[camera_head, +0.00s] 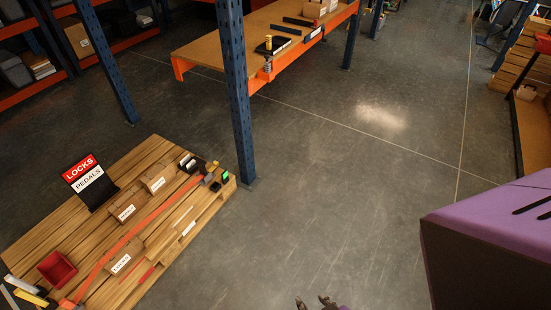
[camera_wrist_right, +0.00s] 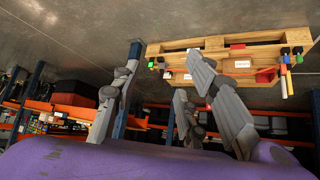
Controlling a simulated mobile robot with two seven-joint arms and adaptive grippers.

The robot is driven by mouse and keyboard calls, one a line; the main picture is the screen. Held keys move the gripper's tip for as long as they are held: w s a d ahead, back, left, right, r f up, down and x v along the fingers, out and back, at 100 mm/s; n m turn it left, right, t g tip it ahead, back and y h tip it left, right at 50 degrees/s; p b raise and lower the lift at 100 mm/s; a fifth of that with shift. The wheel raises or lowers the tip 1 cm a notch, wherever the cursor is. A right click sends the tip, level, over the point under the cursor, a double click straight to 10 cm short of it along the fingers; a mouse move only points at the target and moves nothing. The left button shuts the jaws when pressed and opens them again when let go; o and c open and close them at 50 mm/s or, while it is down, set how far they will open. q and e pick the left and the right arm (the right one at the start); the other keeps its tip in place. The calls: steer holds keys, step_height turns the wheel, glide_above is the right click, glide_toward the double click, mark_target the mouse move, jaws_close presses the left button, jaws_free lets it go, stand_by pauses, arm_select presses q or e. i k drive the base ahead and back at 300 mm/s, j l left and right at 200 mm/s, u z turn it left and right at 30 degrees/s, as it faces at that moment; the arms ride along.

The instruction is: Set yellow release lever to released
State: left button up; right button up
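A small yellow part (camera_head: 268,42) tops an upright dark post at the near corner of the orange-edged bench in the head view. Other small yellow parts (camera_head: 215,165) sit at the right end of the pallet beside an orange strap. I cannot tell which one is the release lever, or its position. Two dark fingertips, probably my right gripper (camera_head: 314,302), show at the bottom edge, apart and well clear of both places. In the right wrist view the grey fingers of my right gripper (camera_wrist_right: 165,55) stand apart with nothing between them. My left gripper is not in view.
The wooden pallet (camera_head: 40,226) carries cartons, a red bin (camera_head: 57,268) and a "LOCKS / PEDALS" sign (camera_head: 86,179). The grey floor (camera_head: 350,170) is open in the middle. Wooden crates (camera_head: 525,60) stand at right.

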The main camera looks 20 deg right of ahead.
mark_target(216, 164)
steer(key=z, duration=0.1)
steer(key=i+l+u, duration=0.15)
steer(key=u, duration=0.2)
steer(key=i+l+u, duration=0.1)
steer(key=u, duration=0.25)
steer(key=l+u, duration=0.2)
steer(key=u, duration=0.15)
steer(key=i+l+u, duration=0.15)
steer(key=l, duration=0.2)
steer(key=l+u, duration=0.15)
steer(key=l, duration=0.2)
steer(key=i+l+u, duration=0.15)
steer(key=l, duration=0.25)
steer(key=l+u, duration=0.2)
steer(key=l, duration=0.85)
steer(key=i+l, duration=0.1)
steer(key=l, duration=0.8)
steer(key=i+l, duration=0.1)
steer(key=l, duration=1.75)
steer(key=i+u, duration=0.05)
steer(key=i, duration=0.05)
